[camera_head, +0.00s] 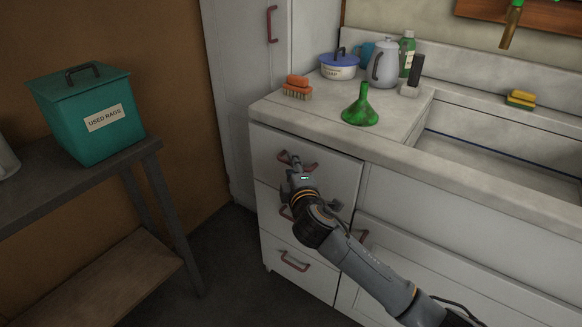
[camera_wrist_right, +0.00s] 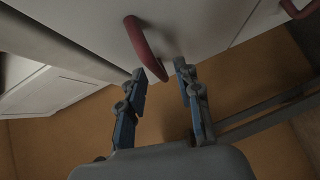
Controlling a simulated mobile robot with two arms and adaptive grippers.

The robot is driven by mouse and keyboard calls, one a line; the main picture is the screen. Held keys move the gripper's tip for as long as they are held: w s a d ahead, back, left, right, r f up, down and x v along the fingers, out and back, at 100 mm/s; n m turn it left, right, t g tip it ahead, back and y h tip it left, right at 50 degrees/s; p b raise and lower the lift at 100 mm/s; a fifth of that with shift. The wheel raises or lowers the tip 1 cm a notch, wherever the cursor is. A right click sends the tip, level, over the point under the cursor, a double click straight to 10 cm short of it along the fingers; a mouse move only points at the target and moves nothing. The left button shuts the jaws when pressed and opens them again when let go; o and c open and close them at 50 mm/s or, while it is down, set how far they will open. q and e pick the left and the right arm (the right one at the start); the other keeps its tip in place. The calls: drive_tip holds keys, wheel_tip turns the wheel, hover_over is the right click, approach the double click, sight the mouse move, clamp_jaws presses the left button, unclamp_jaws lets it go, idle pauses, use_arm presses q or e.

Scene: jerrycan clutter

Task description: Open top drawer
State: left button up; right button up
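The top drawer (camera_head: 335,171) is the uppermost in the white cabinet and looks closed. Its red curved handle (camera_head: 310,166) is partly hidden by my right gripper (camera_head: 291,162), which is at the drawer front. In the right wrist view the red handle (camera_wrist_right: 145,46) reaches down between the fingertips of my right gripper (camera_wrist_right: 162,72). The two fingers are apart, one on each side of the handle's near end. I cannot tell whether either touches it. My left gripper is not in view.
Lower drawers carry red handles, one at the bottom (camera_head: 294,261). The counter above holds a green funnel (camera_head: 361,108), a brush (camera_head: 298,88) and a kettle (camera_head: 382,66). A dark side table (camera_head: 75,185) with a teal bin (camera_head: 90,115) stands left. Floor between is clear.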

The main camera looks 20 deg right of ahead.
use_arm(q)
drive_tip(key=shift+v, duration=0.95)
use_arm(e)
drive_tip(key=shift+w+d+f, duration=0.1)
drive_tip(key=shift+w+f, duration=0.05)
drive_tip(key=shift+w, duration=1.05)
clamp_jaws()
